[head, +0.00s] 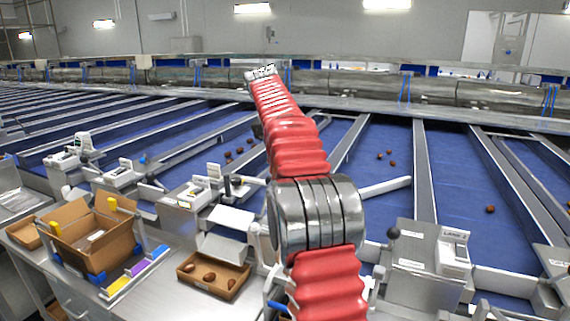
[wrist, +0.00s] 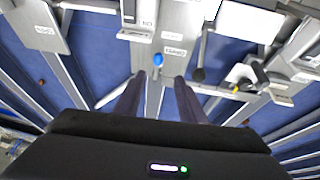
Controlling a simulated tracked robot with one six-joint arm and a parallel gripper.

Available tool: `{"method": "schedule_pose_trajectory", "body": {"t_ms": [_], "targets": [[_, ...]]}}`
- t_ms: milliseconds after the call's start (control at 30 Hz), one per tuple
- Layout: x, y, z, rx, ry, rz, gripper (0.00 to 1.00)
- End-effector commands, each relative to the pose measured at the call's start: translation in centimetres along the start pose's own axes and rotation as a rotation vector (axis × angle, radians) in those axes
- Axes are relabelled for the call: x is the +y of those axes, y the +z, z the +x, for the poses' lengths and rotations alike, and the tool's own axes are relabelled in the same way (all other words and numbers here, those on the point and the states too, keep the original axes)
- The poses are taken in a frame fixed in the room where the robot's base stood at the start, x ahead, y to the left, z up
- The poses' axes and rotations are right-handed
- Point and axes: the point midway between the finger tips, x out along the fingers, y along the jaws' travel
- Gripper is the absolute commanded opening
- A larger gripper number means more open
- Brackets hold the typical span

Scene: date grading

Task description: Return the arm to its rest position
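My gripper (wrist: 159,78) shows in the wrist view with its two dark fingers apart. Nothing is held between them; a grey lane divider and a blue knob (wrist: 158,60) show beyond the tips. In the head view my red, ribbed arm rises from the lower middle and stretches out over the blue lanes. Its far end is small there, and the fingers cannot be made out.
Blue lanes (head: 388,212) with a few dates (head: 490,209) lie beyond the bench. A shallow cardboard tray (head: 232,291) with dates sits left of my arm. A larger cardboard box (head: 117,247) stands further left. Metal lane fittings (head: 420,262) stand to the right.

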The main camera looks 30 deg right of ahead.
Motion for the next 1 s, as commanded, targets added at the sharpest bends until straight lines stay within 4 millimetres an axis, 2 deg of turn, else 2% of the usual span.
{"method": "schedule_pose_trajectory", "body": {"t_ms": [267,467,667,1000], "targets": [[0.0,0.0,0.0,0.000,-0.001,-0.001,0.37],[-0.3,1.0,-1.1,0.004,-0.017,-0.032,0.37],[-0.7,4.1,-3.5,0.008,-0.060,-0.112,0.37],[-0.7,10.7,-7.0,0.021,-0.141,-0.266,0.37]]}}
